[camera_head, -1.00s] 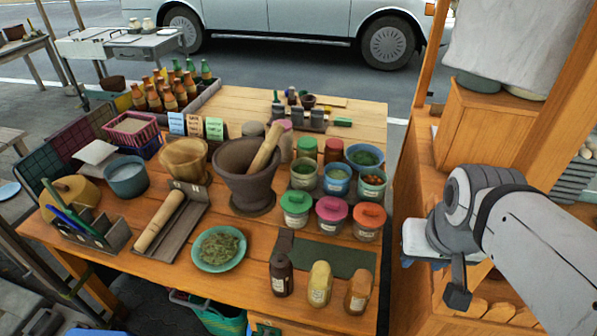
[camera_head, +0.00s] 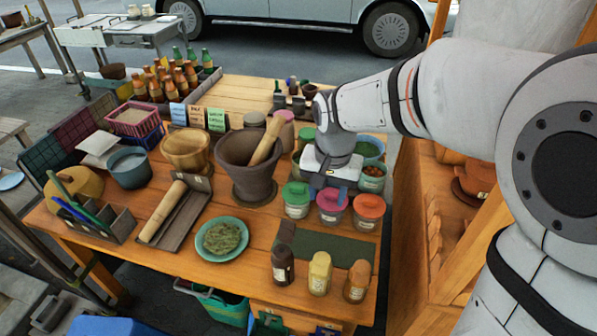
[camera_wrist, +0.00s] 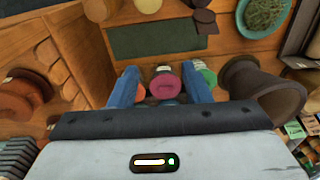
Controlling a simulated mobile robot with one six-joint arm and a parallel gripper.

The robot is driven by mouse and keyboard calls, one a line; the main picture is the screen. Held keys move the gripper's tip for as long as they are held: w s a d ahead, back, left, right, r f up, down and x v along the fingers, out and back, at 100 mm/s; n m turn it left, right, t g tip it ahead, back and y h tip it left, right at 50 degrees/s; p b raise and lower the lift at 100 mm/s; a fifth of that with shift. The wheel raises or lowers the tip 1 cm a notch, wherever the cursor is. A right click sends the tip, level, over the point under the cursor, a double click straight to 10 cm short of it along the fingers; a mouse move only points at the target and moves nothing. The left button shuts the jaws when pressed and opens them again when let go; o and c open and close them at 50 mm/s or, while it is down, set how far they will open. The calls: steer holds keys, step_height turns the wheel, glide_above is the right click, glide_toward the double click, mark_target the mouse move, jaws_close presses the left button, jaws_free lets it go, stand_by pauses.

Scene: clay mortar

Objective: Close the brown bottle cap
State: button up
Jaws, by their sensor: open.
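Three small bottles stand at the front right of the table: a dark brown one (camera_head: 283,267), a yellow one (camera_head: 320,274) and an orange-brown one (camera_head: 357,282). In the wrist view, the dark brown bottle (camera_wrist: 204,20) shows at the top edge, right of the yellow bottle (camera_wrist: 147,5). I cannot tell how its cap sits. My gripper (camera_head: 326,190) is over the lidded jars, behind the bottles and apart from them. In the wrist view its blue fingers (camera_wrist: 163,72) are spread, with nothing held; a pink-lidded jar (camera_wrist: 164,86) shows between them.
A dark green mat (camera_head: 330,246) lies between the jars and bottles. A mortar with pestle (camera_head: 250,165) stands left of my gripper. A green-lidded jar (camera_head: 296,198) and a red-lidded jar (camera_head: 369,210) flank the pink one. A plate of herbs (camera_head: 222,238) lies left of the bottles.

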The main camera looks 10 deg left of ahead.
glide_above(288, 221)
step_height(288, 221, down, 4)
steer(key=shift+r+g, duration=0.1)
steer(key=shift+g, duration=0.3)
steer(key=shift+f+p, duration=0.3)
steer(key=shift+f, duration=0.05)
steer(key=shift+f+p, duration=0.65)
steer(key=shift+f, duration=2.95)
